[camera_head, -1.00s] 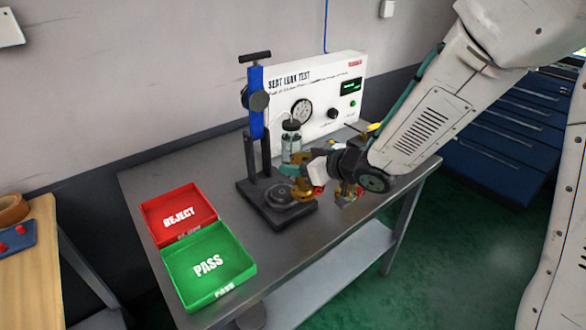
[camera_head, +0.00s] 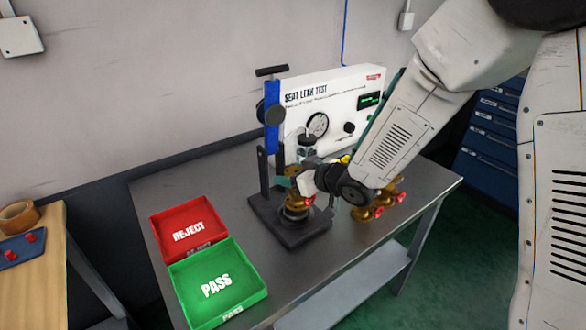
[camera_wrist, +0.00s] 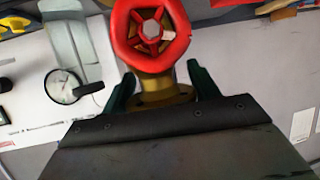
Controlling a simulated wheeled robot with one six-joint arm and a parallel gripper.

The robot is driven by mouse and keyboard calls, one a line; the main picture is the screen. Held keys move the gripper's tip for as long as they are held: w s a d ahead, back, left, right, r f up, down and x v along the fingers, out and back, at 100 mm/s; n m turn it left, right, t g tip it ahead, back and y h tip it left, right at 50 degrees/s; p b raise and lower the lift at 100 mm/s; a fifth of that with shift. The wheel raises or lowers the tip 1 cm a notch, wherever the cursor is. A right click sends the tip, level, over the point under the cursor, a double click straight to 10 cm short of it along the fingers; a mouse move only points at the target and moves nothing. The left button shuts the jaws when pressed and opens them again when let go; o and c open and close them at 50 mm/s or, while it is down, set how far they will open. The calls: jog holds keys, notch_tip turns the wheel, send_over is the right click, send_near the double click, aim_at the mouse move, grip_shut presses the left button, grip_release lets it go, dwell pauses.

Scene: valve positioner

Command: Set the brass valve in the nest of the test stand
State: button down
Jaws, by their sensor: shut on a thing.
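My gripper (camera_head: 297,184) is shut on a brass valve (camera_head: 298,203) at the test stand. In the wrist view the two dark green fingers of my gripper (camera_wrist: 160,80) sit either side of the brass body, and the valve's red handwheel (camera_wrist: 150,34) faces the camera. The test stand (camera_head: 312,232) has a black base, a blue upright and a T-handle. The held valve is upright, directly over the round nest on that base. The nest is mostly hidden by the valve, and I cannot tell whether the two touch.
More brass valves with red handwheels (camera_head: 378,211) stand on the table right of the stand. The white leak test panel (camera_head: 335,105) is behind. A red reject tray (camera_head: 160,223) and a green pass tray (camera_head: 262,281) lie at the left.

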jog(key=shift+a+f, duration=0.3)
jog(key=shift+f, duration=0.25)
jog(key=shift+f, duration=0.15)
jog(key=shift+c, duration=2)
grip_release()
jog(key=shift+s, duration=0.1)
jog(key=shift+s+d+r, duration=0.2)
jog(key=shift+d+r, duration=0.05)
jog(key=v, duration=1.1)
jog(key=shift+d, duration=0.25)
jog(key=shift+s+d, duration=0.1)
